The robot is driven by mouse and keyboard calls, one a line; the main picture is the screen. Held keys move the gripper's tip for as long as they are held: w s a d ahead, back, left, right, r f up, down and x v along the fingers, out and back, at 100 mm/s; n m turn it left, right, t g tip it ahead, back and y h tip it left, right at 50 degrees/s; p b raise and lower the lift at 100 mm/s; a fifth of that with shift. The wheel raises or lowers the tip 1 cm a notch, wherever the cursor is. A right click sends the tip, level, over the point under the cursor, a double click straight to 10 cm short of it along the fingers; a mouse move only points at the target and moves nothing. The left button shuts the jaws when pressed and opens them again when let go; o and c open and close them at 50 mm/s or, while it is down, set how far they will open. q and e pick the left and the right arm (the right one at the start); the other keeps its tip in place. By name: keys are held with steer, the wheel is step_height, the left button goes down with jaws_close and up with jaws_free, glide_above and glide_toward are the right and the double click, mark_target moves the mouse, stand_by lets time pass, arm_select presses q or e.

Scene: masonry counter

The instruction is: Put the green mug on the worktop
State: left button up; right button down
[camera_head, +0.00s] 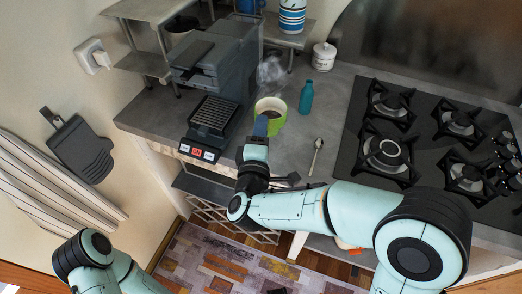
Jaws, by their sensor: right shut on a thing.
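The green mug (278,121) is upright at the front part of the grey worktop (327,95), just right of the coffee machine, with something dark inside. I cannot tell whether its base touches the worktop or is slightly above it. My right gripper (261,128) reaches in from the front and is shut on the near side of the mug; its fingertips are partly hard to make out. My left arm shows at the lower left, but its gripper is not in view.
A dark coffee machine (222,63) stands close left of the mug. A teal bottle (306,98) stands close right, with a spoon (316,155) nearer the front edge. A black gas hob (362,152) fills the right side. A white lidded jar (324,57) stands behind.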

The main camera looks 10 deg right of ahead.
steer(key=shift+f+b, duration=0.75)
steer(key=shift+f, duration=2.45)
steer(key=shift+f, duration=0.1)
steer(key=c, duration=0.7)
jaws_free()
steer(key=shift+f, duration=0.1)
steer(key=shift+o, duration=0.2)
